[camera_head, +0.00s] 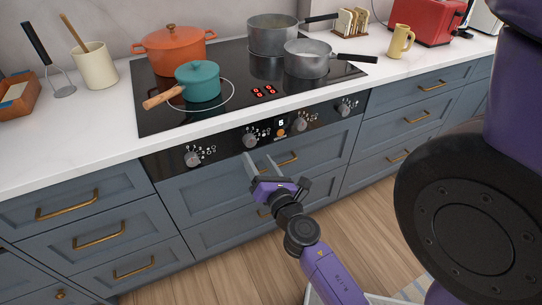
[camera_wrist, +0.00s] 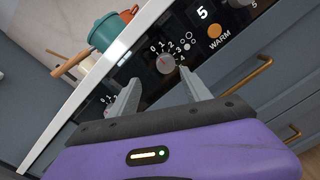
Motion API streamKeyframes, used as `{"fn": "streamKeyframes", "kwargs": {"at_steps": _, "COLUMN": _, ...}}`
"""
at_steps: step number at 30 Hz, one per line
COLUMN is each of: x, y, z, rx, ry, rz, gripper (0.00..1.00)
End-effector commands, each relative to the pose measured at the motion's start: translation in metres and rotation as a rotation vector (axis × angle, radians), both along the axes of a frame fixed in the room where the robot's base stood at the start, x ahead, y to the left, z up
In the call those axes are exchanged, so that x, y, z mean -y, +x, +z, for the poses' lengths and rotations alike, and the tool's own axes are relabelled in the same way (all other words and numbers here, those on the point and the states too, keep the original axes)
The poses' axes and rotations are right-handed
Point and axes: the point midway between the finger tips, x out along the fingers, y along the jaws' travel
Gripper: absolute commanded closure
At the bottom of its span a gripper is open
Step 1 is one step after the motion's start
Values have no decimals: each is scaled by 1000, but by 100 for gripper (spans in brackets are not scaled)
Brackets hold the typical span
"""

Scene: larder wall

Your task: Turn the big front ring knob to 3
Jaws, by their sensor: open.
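A grey round knob (camera_head: 250,140), second from the left on the black front panel, is in front of my gripper (camera_head: 258,156). In the wrist view this knob (camera_wrist: 166,65) has the numbers 0 to 4 around it and small ring symbols at its right. A small reddish mark shows on its face towards the low numbers, but its exact setting is unclear. My gripper (camera_wrist: 160,76) is open, its two fingers pointing at the panel on either side of the knob's lower part, apparently short of it. Which ring each knob serves is too small to read.
Other knobs are at the left (camera_head: 193,160) and right (camera_head: 300,124) (camera_head: 344,110). An orange WARM button (camera_wrist: 214,31) and a display reading 5 (camera_wrist: 202,13) are beside the knob. A teal pot (camera_head: 198,83) stands on the black hob (camera_head: 160,119). Drawer handles (camera_head: 284,160) protrude below.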

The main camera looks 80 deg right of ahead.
Motion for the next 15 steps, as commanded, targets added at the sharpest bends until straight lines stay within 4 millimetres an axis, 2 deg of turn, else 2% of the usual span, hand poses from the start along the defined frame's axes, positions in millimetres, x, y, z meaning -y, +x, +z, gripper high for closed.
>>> {"fn": "streamKeyframes", "kwargs": {"at_steps": 1, "x": 0, "y": -2, "z": -5, "rx": -96, "ry": -62, "rz": -8, "gripper": 44}}
{"fn": "streamKeyframes", "kwargs": {"at_steps": 4, "x": 1, "y": -5, "z": -5, "rx": -206, "ry": -150, "rz": -22, "gripper": 44}}
{"fn": "streamKeyframes", "kwargs": {"at_steps": 10, "x": 8, "y": -1, "z": -3, "rx": -246, "ry": -181, "rz": -26, "gripper": 44}}
{"fn": "streamKeyframes", "kwargs": {"at_steps": 15, "x": 27, "y": 13, "z": -2, "rx": -242, "ry": -180, "rz": -26, "gripper": 44}}
